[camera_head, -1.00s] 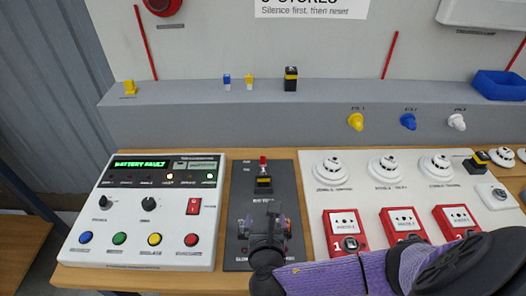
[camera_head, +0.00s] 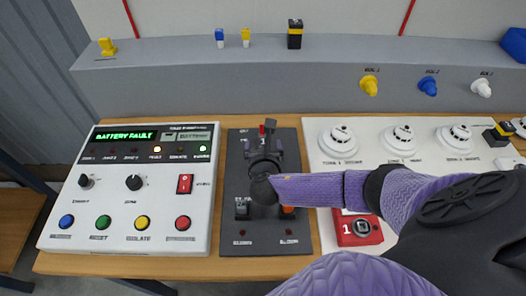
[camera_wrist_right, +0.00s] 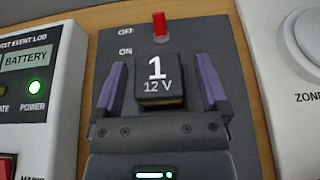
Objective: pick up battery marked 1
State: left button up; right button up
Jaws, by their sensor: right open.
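The battery marked 1 (camera_wrist_right: 157,94) is a dark block with a white "1" and "12 V" on its top face. It sits on a dark panel (camera_head: 235,170), below a red switch lever (camera_wrist_right: 159,26). My right gripper (camera_wrist_right: 159,72) is open, its two purple fingers on either side of the battery. In the head view the right gripper (camera_head: 264,158) is above the panel and hides most of the battery. My left gripper is not in view.
A white control panel (camera_head: 60,210) showing "BATTERY FAULT" stands left of the dark panel. A white board with detectors (camera_head: 338,140) and a red call point (camera_head: 358,230) is to the right. A grey ledge (camera_head: 180,60) behind holds a black-and-yellow block (camera_head: 294,36).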

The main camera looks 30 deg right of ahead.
grip_shut()
dwell(0.3)
